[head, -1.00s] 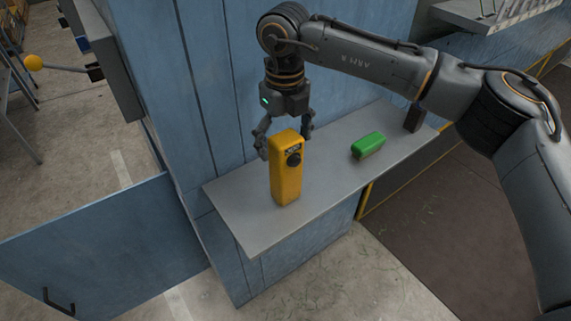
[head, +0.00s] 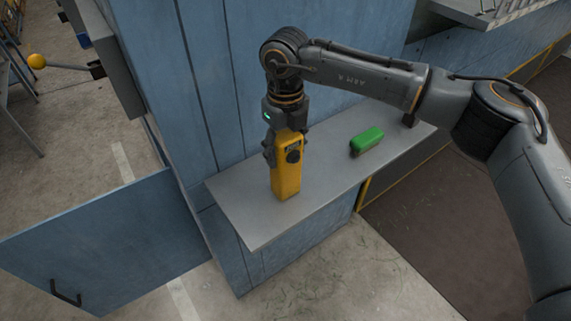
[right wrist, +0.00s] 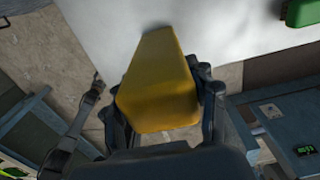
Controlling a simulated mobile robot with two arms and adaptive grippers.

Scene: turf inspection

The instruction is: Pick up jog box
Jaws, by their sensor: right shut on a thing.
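The jog box is a tall yellow box (head: 287,180) with a black knob on its front face. It stands upright at the front left of the grey shelf (head: 240,215). My right gripper (head: 286,150) comes down over its top and is shut on it, with a finger on either side. In the right wrist view the yellow box (right wrist: 160,85) fills the space between the fingers. Whether its base touches the shelf is hard to tell, but it looks to rest there.
A green block (head: 367,141) lies on the shelf to the right of the jog box. A blue wall (head: 215,80) rises behind the shelf. A blue door panel (head: 110,240) with a dark handle is at lower left. A yellow ball-ended lever (head: 37,61) is at far left.

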